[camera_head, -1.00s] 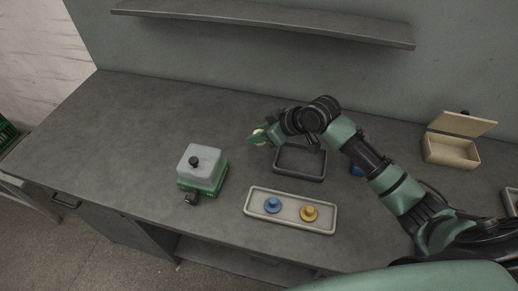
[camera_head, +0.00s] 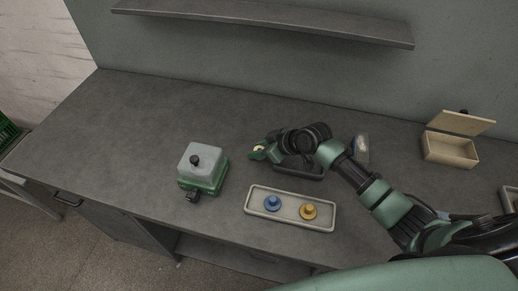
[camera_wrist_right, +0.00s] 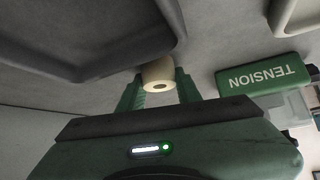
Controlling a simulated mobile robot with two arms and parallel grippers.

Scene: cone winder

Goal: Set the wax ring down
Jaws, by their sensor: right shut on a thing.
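I cannot tell if the ring touches the table. My left gripper is out of view.
A pale tray (camera_head: 290,224) with a blue knobbed piece (camera_head: 272,203) and a yellow one (camera_head: 308,211) lies in front. An open beige box (camera_head: 450,151) stands at right. A shelf (camera_head: 265,25) runs along the back wall. The table left of the tension box is clear.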

